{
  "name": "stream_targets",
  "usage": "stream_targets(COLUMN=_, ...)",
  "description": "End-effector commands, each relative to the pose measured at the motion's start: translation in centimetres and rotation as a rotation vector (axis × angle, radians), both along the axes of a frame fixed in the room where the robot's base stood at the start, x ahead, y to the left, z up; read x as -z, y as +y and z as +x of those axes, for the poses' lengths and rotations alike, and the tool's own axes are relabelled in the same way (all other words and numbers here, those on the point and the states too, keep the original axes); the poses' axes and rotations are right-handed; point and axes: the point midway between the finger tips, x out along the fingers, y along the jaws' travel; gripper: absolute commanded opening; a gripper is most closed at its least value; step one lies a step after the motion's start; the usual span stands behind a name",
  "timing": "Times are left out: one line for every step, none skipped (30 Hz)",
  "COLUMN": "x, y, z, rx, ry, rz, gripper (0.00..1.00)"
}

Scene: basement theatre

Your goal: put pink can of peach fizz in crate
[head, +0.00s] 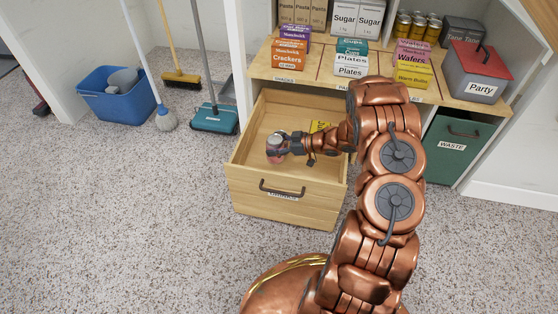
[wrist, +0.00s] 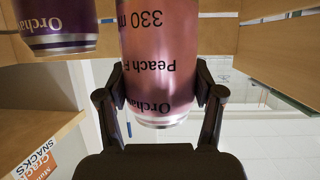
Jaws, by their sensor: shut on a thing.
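The pink can of peach fizz (head: 274,158) is in my gripper (head: 286,146), over the open wooden drawer (head: 290,115). In the wrist view the can (wrist: 160,60) appears upside down, its pink side facing the camera, between the two dark fingers (wrist: 160,98). The fingers are shut on it near its metal rim. A purple can (wrist: 57,22) shows at the upper left of the wrist view, apart from the pink can. I see no separate thing that is clearly a crate. My arm hides part of the drawer's right side.
A yellow item (head: 320,127) lies in the drawer. The shelf above holds boxes and a red-lidded Party box (head: 478,75). A blue bucket (head: 117,98) and brooms stand at left. Carpet in front is clear.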

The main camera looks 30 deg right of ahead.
Motion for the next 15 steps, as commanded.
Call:
stream_targets(x=1.2, y=0.0, z=0.0, rx=0.001, ry=0.000, rz=0.003, gripper=0.14)
stream_targets(x=1.7, y=0.0, z=0.0, rx=0.001, ry=0.000, rz=0.003, gripper=0.14)
stream_targets(x=2.1, y=0.0, z=0.0, rx=0.001, ry=0.000, rz=0.003, gripper=0.14)
stream_targets(x=2.4, y=0.0, z=0.0, rx=0.001, ry=0.000, rz=0.003, gripper=0.14)
stream_targets(x=2.5, y=0.0, z=0.0, rx=0.000, ry=-0.001, rz=0.002, gripper=0.14)
stream_targets(x=2.7, y=0.0, z=0.0, rx=0.000, ry=-0.001, rz=0.002, gripper=0.14)
stream_targets(x=2.9, y=0.0, z=0.0, rx=0.000, ry=-0.001, rz=0.001, gripper=0.14)
stream_targets(x=3.1, y=0.0, z=0.0, rx=0.000, ry=-0.001, rz=0.001, gripper=0.14)
stream_targets(x=3.5, y=0.0, z=0.0, rx=0.001, ry=-0.002, rz=0.001, gripper=0.14)
stream_targets(x=3.9, y=0.0, z=0.1, rx=0.001, ry=-0.002, rz=0.002, gripper=0.14)
stream_targets(x=4.3, y=0.0, z=0.1, rx=0.001, ry=-0.002, rz=0.002, gripper=0.14)
stream_targets(x=4.8, y=0.0, z=0.1, rx=0.001, ry=-0.002, rz=0.002, gripper=0.14)
stream_targets(x=5.2, y=0.0, z=0.1, rx=0.001, ry=-0.002, rz=0.002, gripper=0.14)
stream_targets(x=5.6, y=0.0, z=0.1, rx=0.001, ry=-0.003, rz=0.001, gripper=0.14)
stream_targets(x=5.9, y=-0.1, z=0.1, rx=0.001, ry=-0.003, rz=0.000, gripper=0.14)
